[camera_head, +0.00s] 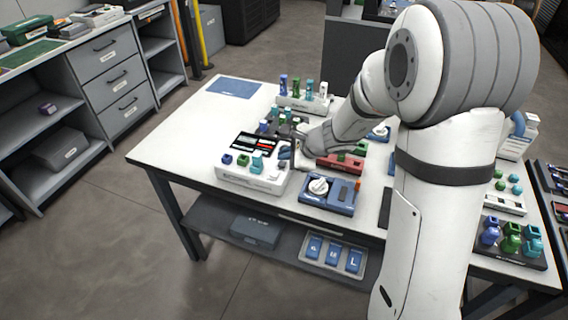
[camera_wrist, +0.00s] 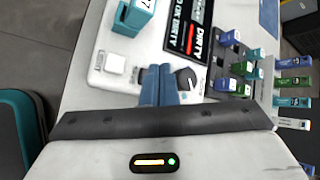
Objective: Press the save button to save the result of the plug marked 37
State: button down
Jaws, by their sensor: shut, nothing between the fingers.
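A white device (camera_head: 240,181) stands at the table's left front, with a dark screen (camera_head: 258,142) behind it. My gripper (camera_wrist: 160,72) is shut and empty, over the device between the buttons and a black round part (camera_wrist: 186,79). My fingertips hide what lies beneath.
Purple (camera_head: 227,159) and green (camera_head: 242,160) plugs sit beside the teal one. A rack of coloured plugs (camera_wrist: 240,68) stands right of the screen in the wrist view. A blue device with a white dial (camera_head: 319,187) stands right of the white device.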

aim_at(285, 167)
jog(key=shift+w+f+b, duration=0.1)
jog(key=shift+f+b, duration=0.3)
jog(key=shift+b, duration=0.05)
jog(key=shift+f+b, duration=0.45)
jog(key=shift+b, duration=0.15)
dwell(0.6)
jog(key=shift+r, duration=0.1)
jog(key=shift+r+p, duration=0.65)
jog(key=shift+r, duration=0.15)
notch_tip(285, 167, up, 5)
jog(key=p, duration=0.3)
jog(key=shift+p, duration=0.4)
dwell(0.6)
